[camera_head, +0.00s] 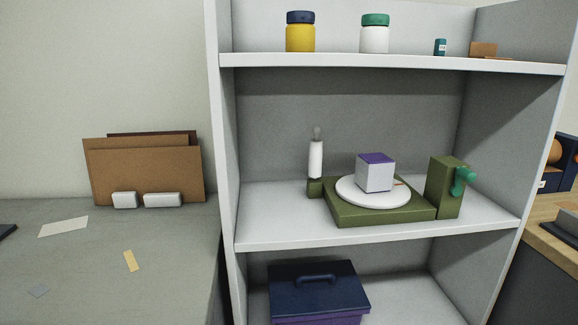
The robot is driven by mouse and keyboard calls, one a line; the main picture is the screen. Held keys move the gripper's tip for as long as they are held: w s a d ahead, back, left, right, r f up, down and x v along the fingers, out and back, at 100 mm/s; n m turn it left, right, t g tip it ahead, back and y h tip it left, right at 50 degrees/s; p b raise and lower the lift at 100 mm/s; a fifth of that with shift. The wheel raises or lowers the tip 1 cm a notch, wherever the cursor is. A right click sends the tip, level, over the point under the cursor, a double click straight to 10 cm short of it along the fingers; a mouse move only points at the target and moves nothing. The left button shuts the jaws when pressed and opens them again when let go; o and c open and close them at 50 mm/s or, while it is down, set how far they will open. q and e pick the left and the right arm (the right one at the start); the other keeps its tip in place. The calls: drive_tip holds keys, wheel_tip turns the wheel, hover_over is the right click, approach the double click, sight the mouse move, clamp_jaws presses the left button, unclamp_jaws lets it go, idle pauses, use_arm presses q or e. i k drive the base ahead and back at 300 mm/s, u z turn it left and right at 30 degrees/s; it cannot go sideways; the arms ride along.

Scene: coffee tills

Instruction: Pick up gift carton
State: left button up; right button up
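A small pale grey box with a purple top (375,175), which looks like the gift carton, sits on a round white plate (350,196). The plate rests on an olive-green base (380,217) on the middle shelf. An olive block (443,185) with a green knob (463,180) stands at the base's right. A white cylinder with a grey tip (316,158) stands upright behind the base's left corner. Neither of my grippers is in view. Nothing touches the box from above.
Jars (300,32) and small items stand on the upper shelf (330,61). A purple box with a navy lid (318,290) is below. The shelf's left side panel (222,160) stands beside a grey counter (170,270) with brown boards (145,172) and scraps.

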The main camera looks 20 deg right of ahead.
sight(374, 172)
drive_tip(key=u, duration=2.55)
drive_tip(key=k, duration=1.55)
drive_tip(key=z, duration=1.95)
drive_tip(key=i, duration=0.4)
